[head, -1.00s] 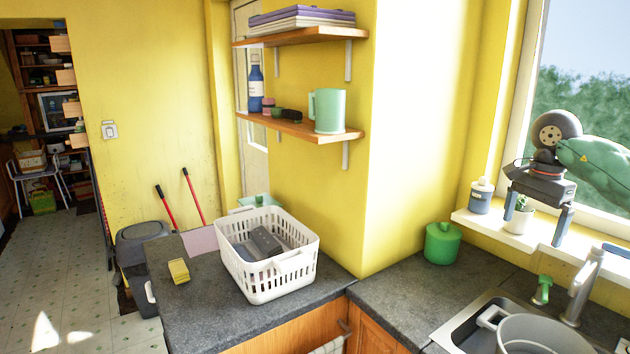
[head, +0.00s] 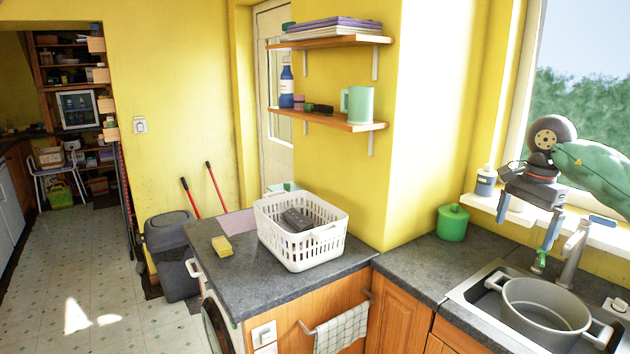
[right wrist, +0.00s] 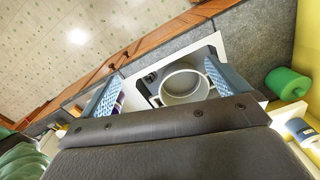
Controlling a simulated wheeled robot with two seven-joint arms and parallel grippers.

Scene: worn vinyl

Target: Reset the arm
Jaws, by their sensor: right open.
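The green-covered arm (head: 600,165) behind the gripper is mine. My left gripper is in neither view.
A white basket (head: 300,250) with dark items and a yellow sponge (head: 221,245) stand on the grey counter. A green canister (head: 453,222) stands by the wall corner. A tap (head: 575,255) rises behind the sink. Wall shelves (head: 330,120) hang above. Floor at left is clear.

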